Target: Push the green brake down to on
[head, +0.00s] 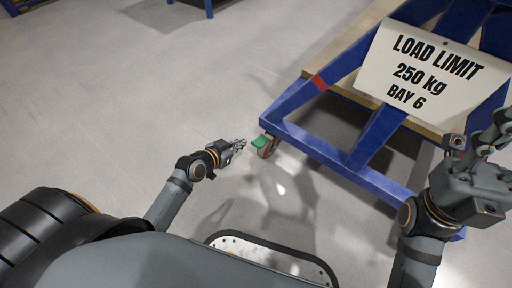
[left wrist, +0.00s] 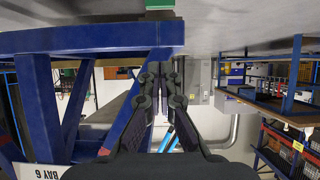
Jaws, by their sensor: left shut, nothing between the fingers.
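The green brake (head: 260,142) is a small pedal on the caster (head: 268,149) at the near corner of a blue cart (head: 318,143). It sticks out toward my left gripper; its exact tilt is too small to tell. In the left wrist view, which is upside down, the green brake (left wrist: 160,4) shows at the top edge, partly cut off. My left gripper (head: 240,145) is shut and empty, just left of the brake with a small gap. Its fingers (left wrist: 162,76) are together in the wrist view. My right gripper (head: 478,140) is open and empty at the right, over the cart's side.
The blue cart frame (left wrist: 85,40) fills the upper left of the wrist view. A load limit sign (head: 435,72) hangs on the cart. The grey floor (head: 120,110) left of the cart is clear. Shelving (left wrist: 290,140) stands far off.

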